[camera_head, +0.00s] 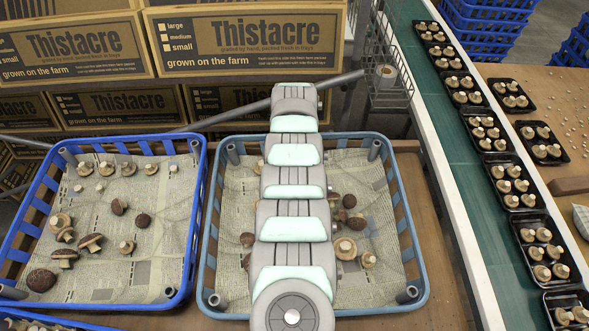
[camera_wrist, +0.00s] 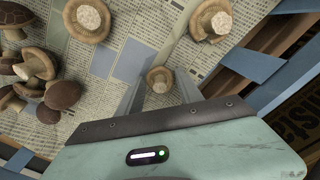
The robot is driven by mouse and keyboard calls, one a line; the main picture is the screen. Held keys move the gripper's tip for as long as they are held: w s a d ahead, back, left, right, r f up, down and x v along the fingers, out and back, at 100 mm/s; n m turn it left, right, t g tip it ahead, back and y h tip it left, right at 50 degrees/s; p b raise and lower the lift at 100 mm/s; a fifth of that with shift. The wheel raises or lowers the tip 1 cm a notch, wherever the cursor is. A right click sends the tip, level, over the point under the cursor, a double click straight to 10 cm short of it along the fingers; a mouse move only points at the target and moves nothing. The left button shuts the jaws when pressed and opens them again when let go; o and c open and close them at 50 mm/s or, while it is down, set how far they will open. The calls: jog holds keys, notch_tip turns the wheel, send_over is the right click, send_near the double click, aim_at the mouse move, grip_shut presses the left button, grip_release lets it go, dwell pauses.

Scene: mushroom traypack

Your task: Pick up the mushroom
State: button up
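Several mushrooms lie on newspaper in the right blue crate (camera_head: 416,262), partly hidden behind my arm in the head view. In the wrist view, a small pale brown mushroom (camera_wrist: 160,79) lies stem up just ahead of my gripper (camera_wrist: 158,92). Two thin grey finger shapes appear on either side of it, apart, with a gap to the mushroom. Larger stem-up mushrooms lie at the top, one at left (camera_wrist: 88,20) and one at right (camera_wrist: 213,19). A cluster of brown mushrooms (camera_wrist: 38,65) lies at the left. The head view does not show my gripper's fingers.
The crate's blue side bars (camera_wrist: 245,62) run close on the right in the wrist view. A second blue crate (camera_head: 197,215) with mushrooms stands at left. Thistacre boxes (camera_head: 85,42) stand behind. A green conveyor (camera_head: 440,110) carries black trays of mushrooms at right.

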jog(key=c, duration=0.5)
jog(key=shift+r, duration=0.1)
